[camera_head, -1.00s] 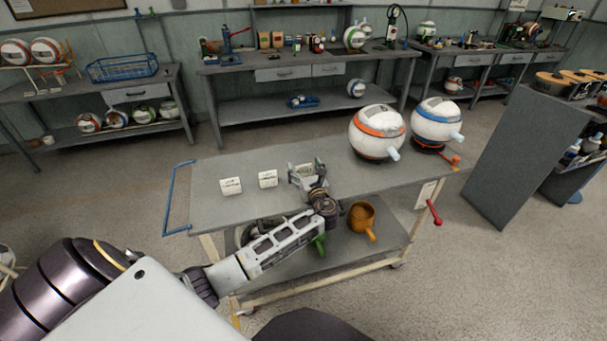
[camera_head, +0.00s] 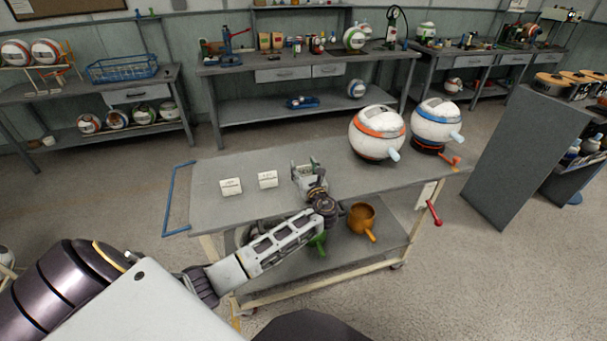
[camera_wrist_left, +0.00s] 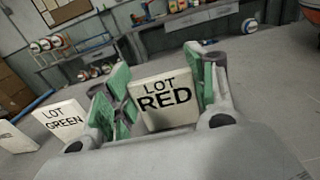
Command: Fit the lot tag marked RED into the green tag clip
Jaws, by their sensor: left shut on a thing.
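The white lot tag marked RED (camera_wrist_left: 164,96) stands between the green-padded fingers of my left gripper (camera_wrist_left: 160,95) in the left wrist view, its lettering facing the camera. My left gripper (camera_head: 306,172) is shut on this tag over the cart top in the head view. The lot tag marked GREEN (camera_wrist_left: 62,124) is to its left in the wrist view, apart from the gripper. Two white tags (camera_head: 231,187) (camera_head: 267,179) sit on the cart left of the gripper in the head view. I cannot make out the green tag clip. My right gripper is not in view.
The cart top (camera_head: 215,212) has bare room at the left. Two ball-shaped devices, one orange-banded (camera_head: 377,133) and one blue-banded (camera_head: 437,123), stand at its right. An orange cup (camera_head: 362,218) is on the lower shelf. A grey cabinet (camera_head: 522,155) stands to the right.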

